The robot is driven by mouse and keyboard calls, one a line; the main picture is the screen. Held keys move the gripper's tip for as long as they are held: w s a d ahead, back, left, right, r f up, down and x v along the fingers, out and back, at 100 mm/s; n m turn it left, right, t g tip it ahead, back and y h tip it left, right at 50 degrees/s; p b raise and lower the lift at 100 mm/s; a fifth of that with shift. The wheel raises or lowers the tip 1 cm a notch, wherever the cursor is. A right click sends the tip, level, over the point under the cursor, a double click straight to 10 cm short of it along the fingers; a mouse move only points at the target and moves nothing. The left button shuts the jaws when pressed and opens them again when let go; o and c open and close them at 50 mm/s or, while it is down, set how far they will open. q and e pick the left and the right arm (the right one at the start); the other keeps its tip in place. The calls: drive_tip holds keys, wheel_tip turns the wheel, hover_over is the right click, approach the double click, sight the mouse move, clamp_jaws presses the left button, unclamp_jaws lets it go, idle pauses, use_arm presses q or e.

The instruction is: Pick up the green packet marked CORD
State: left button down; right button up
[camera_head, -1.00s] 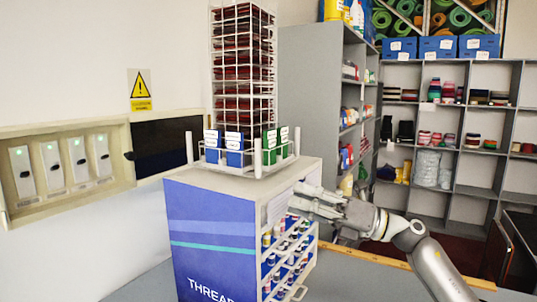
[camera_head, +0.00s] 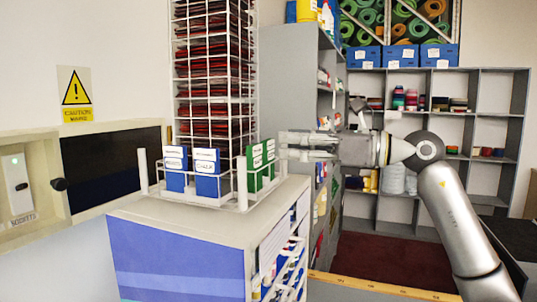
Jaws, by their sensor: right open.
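Green packets (camera_head: 262,181) with white labels stand upright in the white wire rack (camera_head: 208,199) on top of the blue and grey cabinet. I cannot read their labels clearly enough to find CORD. Blue packets (camera_head: 207,185) with white labels stand to their left in the same rack. My right gripper (camera_head: 288,146) reaches in from the right at the height of the green packets' labels. It is open, with its fingertips close to the right side of the green packets. I cannot tell whether they touch. My left gripper is not in view.
A tall white wire tower (camera_head: 214,75) of dark red swatches rises behind the packets. White posts (camera_head: 143,172) stand at the rack's corners. The cabinet (camera_head: 180,265) holds small bottles on its right side. Grey shelves (camera_head: 283,110) stand behind my right arm.

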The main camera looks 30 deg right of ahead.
sight(272, 143)
drive_tip(key=shift+w+a+f+p, duration=0.1)
drive_tip(key=shift+w+a+p, duration=0.1)
drive_tip(key=shift+w, duration=0.35)
drive_tip(key=shift+w+a+f+p, duration=0.1)
drive_tip(key=shift+w+a+p, duration=0.05)
drive_tip(key=shift+w, duration=0.4)
drive_tip(key=p+x, duration=0.1)
drive_tip(key=x, duration=0.1)
drive_tip(key=p+x, duration=0.1)
drive_tip(key=x, duration=0.1)
drive_tip(key=shift+s+r+p, duration=0.1)
drive_tip(key=shift+r+p, duration=0.15)
drive_tip(key=shift+p, duration=0.05)
drive_tip(key=shift+a+f, duration=0.1)
drive_tip(key=shift+a, duration=0.1)
drive_tip(key=shift+w+f, duration=0.15)
drive_tip(key=shift+w, duration=0.2)
drive_tip(key=shift+d, duration=0.1)
drive_tip(key=shift+c, duration=0.4)
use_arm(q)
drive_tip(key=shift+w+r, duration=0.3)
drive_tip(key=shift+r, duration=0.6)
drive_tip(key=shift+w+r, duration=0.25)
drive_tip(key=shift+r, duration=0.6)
use_arm(e)
drive_tip(key=shift+s, duration=0.1)
drive_tip(key=c, duration=0.4)
